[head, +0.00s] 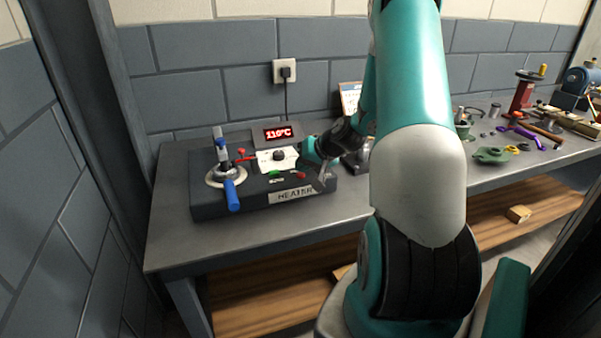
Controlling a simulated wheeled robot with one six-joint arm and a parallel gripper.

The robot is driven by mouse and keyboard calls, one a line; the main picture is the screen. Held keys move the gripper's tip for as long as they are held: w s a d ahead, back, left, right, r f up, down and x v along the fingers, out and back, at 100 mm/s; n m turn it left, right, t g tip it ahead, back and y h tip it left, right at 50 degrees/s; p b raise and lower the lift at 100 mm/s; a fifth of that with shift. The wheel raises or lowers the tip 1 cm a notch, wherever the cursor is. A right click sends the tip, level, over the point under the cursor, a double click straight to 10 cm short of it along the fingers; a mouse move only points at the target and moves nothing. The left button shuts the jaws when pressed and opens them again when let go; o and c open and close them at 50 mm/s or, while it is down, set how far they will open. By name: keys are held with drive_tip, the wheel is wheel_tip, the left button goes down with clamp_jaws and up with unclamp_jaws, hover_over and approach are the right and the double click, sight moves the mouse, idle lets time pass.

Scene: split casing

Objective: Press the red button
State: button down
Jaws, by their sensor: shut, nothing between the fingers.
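The heater (215,205) is a dark box on the workbench, with a "HEATER" label on its front. A small red button (301,175) shows on its top near the front edge, with a green button (276,174) to its left. My gripper (320,186) is shut and empty, pointing down just right of the red button. At this size I cannot tell how high its fingertips are above the heater or whether they touch it.
A display (278,133) reads 110°C behind the heater. A blue-handled press (229,185) and a white plate (267,160) with a dark part stand on the heater. Several tools and a green part (491,155) lie on the bench (262,228) at right.

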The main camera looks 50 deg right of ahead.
drive_tip(key=shift+r+p, duration=0.5)
drive_tip(key=shift+r, duration=0.4)
drive_tip(key=shift+r+p, duration=1.85)
drive_tip(key=shift+r, duration=0.7)
drive_tip(key=shift+f, duration=0.1)
